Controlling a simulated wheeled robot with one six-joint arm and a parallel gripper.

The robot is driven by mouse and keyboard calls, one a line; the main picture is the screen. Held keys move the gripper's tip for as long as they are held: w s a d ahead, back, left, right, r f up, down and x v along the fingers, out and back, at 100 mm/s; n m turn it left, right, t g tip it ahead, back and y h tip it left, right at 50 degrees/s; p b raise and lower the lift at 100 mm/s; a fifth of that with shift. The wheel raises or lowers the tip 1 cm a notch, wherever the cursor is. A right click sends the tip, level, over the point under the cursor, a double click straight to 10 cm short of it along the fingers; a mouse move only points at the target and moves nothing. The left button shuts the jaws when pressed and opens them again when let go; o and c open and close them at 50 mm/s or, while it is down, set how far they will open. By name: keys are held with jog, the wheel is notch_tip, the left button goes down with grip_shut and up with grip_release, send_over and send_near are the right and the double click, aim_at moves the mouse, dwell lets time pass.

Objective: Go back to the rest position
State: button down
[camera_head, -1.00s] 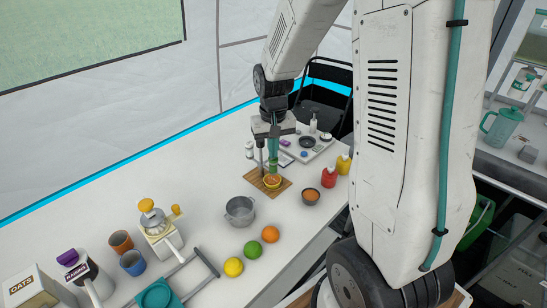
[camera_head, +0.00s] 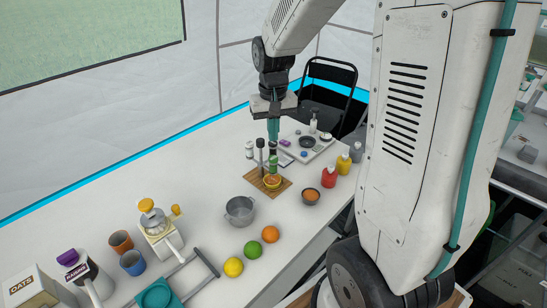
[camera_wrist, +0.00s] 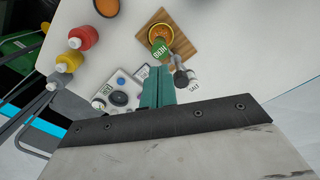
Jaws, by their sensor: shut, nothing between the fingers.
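My gripper (camera_head: 273,141) is shut and empty, pointing down above the far part of the white table (camera_head: 185,205). Its teal fingers also show in the wrist view (camera_wrist: 158,75), pressed together. Below it, a green herb shaker (camera_wrist: 158,47) stands next to an orange-filled bowl (camera_head: 272,181) on a wooden board (camera_head: 284,188). I cannot tell whether the shaker touches the bowl. A grey-topped salt shaker (camera_wrist: 187,78) is close beside the fingers in the wrist view.
A grey pot (camera_head: 239,211), fruit, and a small bowl (camera_head: 310,196) stand nearer. Red (camera_head: 329,178) and yellow (camera_head: 343,163) bottles are to the right. Bare table extends left of the board.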

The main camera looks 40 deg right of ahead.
dwell(0.3)
jog(key=shift+s, duration=0.3)
jog(key=s+a+r+n, duration=0.1)
jog(key=s+a+r, duration=0.2)
jog(key=s, duration=0.4)
jog(key=s+a+r+n+t, duration=0.1)
jog(key=s+a+r, duration=0.2)
jog(key=s, duration=0.5)
jog(key=s+a+r+n, duration=0.1)
jog(key=s+a+r, duration=0.3)
jog(key=s, duration=0.4)
jog(key=shift+r+n, duration=0.4)
jog(key=shift+r, duration=0.25)
jog(key=shift+a, duration=0.1)
